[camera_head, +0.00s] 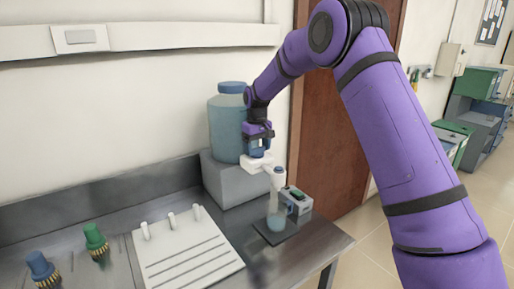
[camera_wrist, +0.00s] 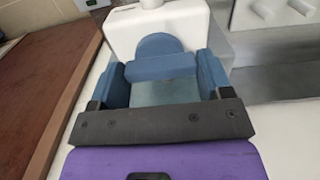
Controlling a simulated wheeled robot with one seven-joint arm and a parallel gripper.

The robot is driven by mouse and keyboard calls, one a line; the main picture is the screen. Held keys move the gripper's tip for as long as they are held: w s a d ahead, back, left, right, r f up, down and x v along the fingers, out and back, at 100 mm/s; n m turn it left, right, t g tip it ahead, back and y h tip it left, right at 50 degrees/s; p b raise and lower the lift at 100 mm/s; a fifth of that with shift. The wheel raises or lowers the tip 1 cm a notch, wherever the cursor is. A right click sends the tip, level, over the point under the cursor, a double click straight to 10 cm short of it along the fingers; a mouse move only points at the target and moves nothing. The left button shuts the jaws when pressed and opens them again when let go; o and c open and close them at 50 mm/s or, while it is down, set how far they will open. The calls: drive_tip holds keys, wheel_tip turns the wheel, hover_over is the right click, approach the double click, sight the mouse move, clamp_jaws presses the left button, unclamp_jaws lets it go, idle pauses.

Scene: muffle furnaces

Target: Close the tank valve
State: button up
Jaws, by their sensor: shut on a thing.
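The blue tank (camera_head: 226,128) with a darker blue lid stands against the wall on a grey block. Its white tap (camera_head: 260,164) sticks out to the right, its spout above a flask (camera_head: 277,219) of pale liquid. My gripper (camera_head: 258,150) comes down on the tap from above. In the wrist view the two blue fingers of my gripper (camera_wrist: 165,76) sit either side of a blue valve handle (camera_wrist: 165,50), shut on it. The white tap body (camera_wrist: 155,24) lies just beyond the handle. The handle's lower part and the finger contact are partly hidden.
A brown door (camera_head: 335,135) is behind my arm.

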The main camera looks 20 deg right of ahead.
sight(257, 148)
idle(0.3)
drive_tip(key=o, duration=0.6)
drive_tip(key=shift+o, duration=0.2)
wheel_tip(257, 148, up, 11)
idle(0.5)
